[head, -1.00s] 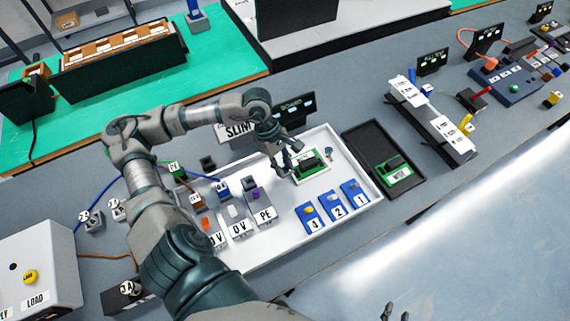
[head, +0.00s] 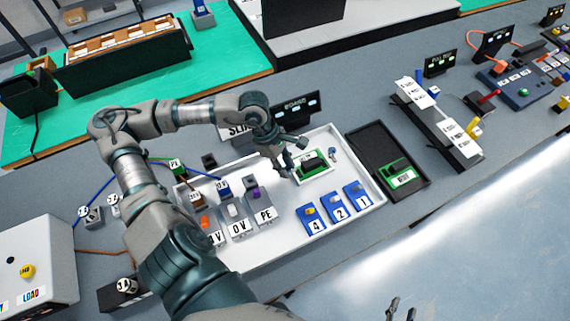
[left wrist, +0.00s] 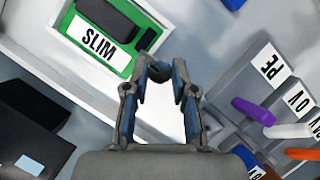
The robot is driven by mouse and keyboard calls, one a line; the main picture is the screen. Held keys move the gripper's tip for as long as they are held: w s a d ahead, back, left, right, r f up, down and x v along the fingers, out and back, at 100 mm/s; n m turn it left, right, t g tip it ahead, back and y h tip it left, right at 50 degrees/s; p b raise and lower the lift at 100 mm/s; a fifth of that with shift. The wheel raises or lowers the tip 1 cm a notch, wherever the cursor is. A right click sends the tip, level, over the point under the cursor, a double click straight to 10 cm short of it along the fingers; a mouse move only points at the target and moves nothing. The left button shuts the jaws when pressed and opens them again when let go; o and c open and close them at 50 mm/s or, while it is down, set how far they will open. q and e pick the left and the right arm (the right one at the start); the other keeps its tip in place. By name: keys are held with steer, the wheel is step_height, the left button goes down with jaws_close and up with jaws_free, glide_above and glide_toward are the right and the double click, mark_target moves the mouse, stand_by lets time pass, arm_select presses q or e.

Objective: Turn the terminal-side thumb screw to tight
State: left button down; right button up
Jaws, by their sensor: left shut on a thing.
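The green board marked SLIM (left wrist: 98,38) sits in its white fixture on the white tray (head: 340,205); it also shows in the head view (head: 313,167). My left gripper (head: 287,170) is at the fixture's left side, facing the terminal blocks. In the left wrist view its fingertips (left wrist: 160,78) are closed around a small dark round head, the terminal-side thumb screw (left wrist: 158,71). The fingers hide most of the screw, so its turn angle is unclear. The other thumb screw (head: 332,153) stands free at the fixture's right. My right gripper (head: 399,310) barely shows at the bottom edge, its tips apart.
Terminal blocks with orange, white and purple levers (head: 233,222) stand left of the fixture. Several blue numbered blocks (head: 335,209) lie in front of it. A black tray (head: 372,150) with another green board (head: 402,178) is at the right. A black sign (head: 294,113) stands behind.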

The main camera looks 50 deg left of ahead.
arm_select(q)
steer(key=c, duration=0.9)
jaws_free()
steer(key=shift+w, duration=0.15)
steer(key=shift+c, duration=0.2)
steer(key=v, duration=1.2)
